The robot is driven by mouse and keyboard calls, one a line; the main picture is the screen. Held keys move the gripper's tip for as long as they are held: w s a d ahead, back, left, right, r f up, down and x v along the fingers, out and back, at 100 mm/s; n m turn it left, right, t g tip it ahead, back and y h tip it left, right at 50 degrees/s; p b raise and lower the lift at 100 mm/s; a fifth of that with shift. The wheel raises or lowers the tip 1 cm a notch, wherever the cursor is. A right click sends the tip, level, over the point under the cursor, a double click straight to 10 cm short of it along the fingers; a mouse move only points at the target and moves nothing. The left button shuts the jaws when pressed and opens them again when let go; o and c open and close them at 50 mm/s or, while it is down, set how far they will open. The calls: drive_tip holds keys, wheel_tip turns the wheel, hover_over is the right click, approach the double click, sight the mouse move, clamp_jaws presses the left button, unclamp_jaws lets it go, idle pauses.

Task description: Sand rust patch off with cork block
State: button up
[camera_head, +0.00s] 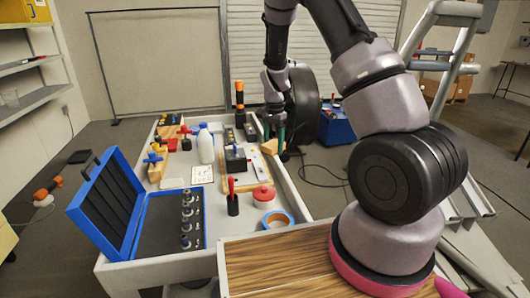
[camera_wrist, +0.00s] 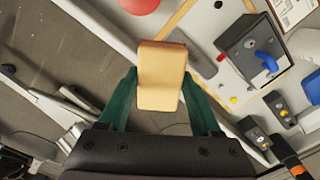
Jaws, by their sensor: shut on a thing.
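My gripper (camera_head: 274,133) is over the right side of the workbench. In the wrist view, its green fingers (camera_wrist: 162,92) are shut on the cork block (camera_wrist: 162,70), a tan block with rounded edges. The cork block (camera_head: 270,147) also shows in the head view under the fingers, near the bench's right edge. It looks raised above the surface, but I cannot tell its height or whether it touches anything. I cannot make out a rust patch in either view.
A wood-edged board with a dark box (camera_head: 235,158) lies beside the gripper. A ladder (camera_head: 420,40) is at right.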

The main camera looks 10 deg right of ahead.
sight(259, 167)
drive_tip(key=shift+w+a+f+m, duration=0.25)
drive_tip(key=shift+a+f+m, duration=0.4)
drive_tip(key=shift+f+m, duration=0.8)
drive_tip(key=shift+w+a+f+m, duration=0.2)
drive_tip(key=shift+a+f+m, duration=0.6)
drive_tip(key=shift+f, duration=1.1)
drive_tip(key=shift+w+a+f+m, duration=0.25)
drive_tip(key=shift+a+f+m, duration=0.2)
drive_tip(key=shift+f+m, duration=1.05)
drive_tip(key=shift+f, duration=1.15)
drive_tip(key=shift+w, duration=3.75)
drive_tip(key=shift+r, duration=0.1)
drive_tip(key=shift+s, duration=0.1)
